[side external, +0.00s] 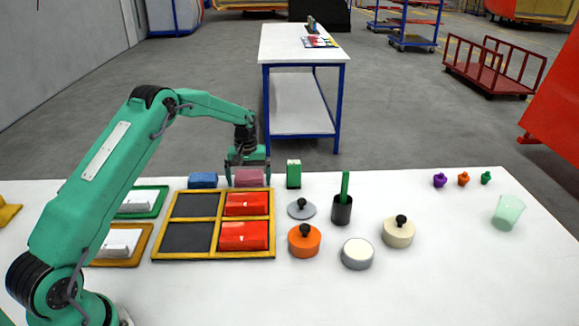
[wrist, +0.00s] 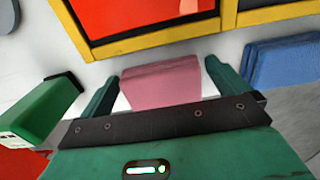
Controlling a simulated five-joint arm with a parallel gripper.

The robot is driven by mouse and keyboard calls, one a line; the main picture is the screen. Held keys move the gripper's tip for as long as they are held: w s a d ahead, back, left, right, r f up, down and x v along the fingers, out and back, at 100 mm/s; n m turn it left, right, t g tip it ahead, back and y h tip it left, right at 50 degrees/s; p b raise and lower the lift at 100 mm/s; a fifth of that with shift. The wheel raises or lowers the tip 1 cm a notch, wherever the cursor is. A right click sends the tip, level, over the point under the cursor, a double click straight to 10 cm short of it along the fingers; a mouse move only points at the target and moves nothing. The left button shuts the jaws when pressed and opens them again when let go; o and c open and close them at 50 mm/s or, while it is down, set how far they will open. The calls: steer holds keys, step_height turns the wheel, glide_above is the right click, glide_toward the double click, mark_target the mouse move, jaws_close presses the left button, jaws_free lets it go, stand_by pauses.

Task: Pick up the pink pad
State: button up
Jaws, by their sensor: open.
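The pink pad (side external: 249,178) lies on the white table, just behind the yellow-framed tray, between a blue pad and a green block. My gripper (side external: 247,173) is down over it, with a finger on each side of the pad. In the wrist view the pink pad (wrist: 160,86) sits between the two green fingers of my gripper (wrist: 160,90). The jaws are open, and a gap shows beside the pad on each side. The pad appears to rest on the table.
The blue pad (side external: 203,180) lies close on the left. The green block (side external: 293,174) stands close on the right. The yellow-framed tray (side external: 213,258) with red pieces is in front. Lidded pots, a dark cup (side external: 342,210) and a pale green cup (side external: 508,212) stand further right.

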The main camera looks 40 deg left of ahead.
mark_target(250, 177)
steer(key=c, duration=0.9)
steer(key=shift+r, duration=0.2)
steer(key=shift+r, duration=0.5)
steer(key=r, duration=0.3)
steer(key=shift+d+r, duration=0.1)
steer(key=shift+d, duration=0.2)
steer(key=s+d+r, duration=0.1)
steer(key=d+r, duration=0.1)
steer(key=d, duration=0.1)
steer(key=d+r, duration=0.2)
steer(key=d, duration=0.2)
steer(key=s+d+r, duration=0.1)
steer(key=d+r, duration=0.1)
steer(key=d, duration=0.1)
steer(key=shift+s+d+r, duration=0.25)
steer(key=shift+s+d, duration=0.05)
steer(key=shift+d, duration=0.1)
